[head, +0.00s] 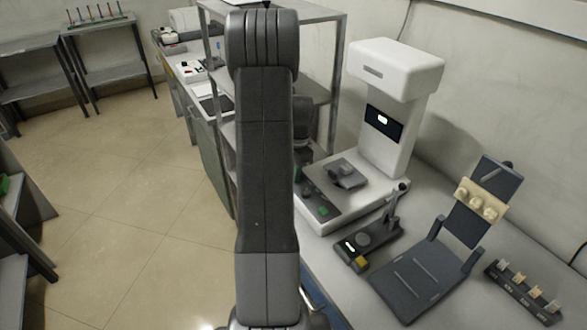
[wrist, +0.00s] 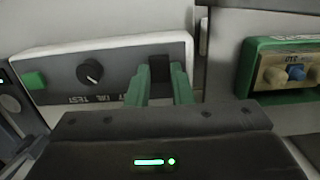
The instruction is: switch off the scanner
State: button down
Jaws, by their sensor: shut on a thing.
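The scanner, seemingly the tall white machine (head: 385,130), stands on the right bench with a small lit screen in its column. In the wrist view a white housing holds a dark control panel (wrist: 115,75) with a green button (wrist: 35,80), a black knob (wrist: 90,72) and a black switch (wrist: 159,68). I cannot tell for sure that this panel is the scanner's. My gripper (wrist: 161,85) has its green fingers on either side of the black switch, shut on it. In the head view my arm hides the gripper.
A green block with tan and blue knobs (wrist: 285,73) is right of the panel. On the bench, a small dark device (head: 365,243), a dark tilted stand (head: 420,280) and a dark rack of small pieces (head: 524,292) stand near the machine. A metal shelf (head: 338,70) is behind my arm.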

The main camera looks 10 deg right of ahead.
dwell(0.3)
jog(key=c, duration=1.3)
grip_release()
jog(key=r, duration=0.4)
jog(key=d+r, duration=0.1)
jog(key=r, duration=0.8)
jog(key=shift+w+d+r+b, duration=0.35)
jog(key=shift+d, duration=0.05)
jog(key=shift+f, duration=0.15)
jog(key=f, duration=0.4)
jog(key=a+f, duration=0.1)
jog(key=f, duration=0.8)
jog(key=shift+s+a+f, duration=0.35)
jog(key=shift+a+f, duration=0.05)
jog(key=shift+r+h, duration=0.15)
jog(key=shift+h, duration=0.15)
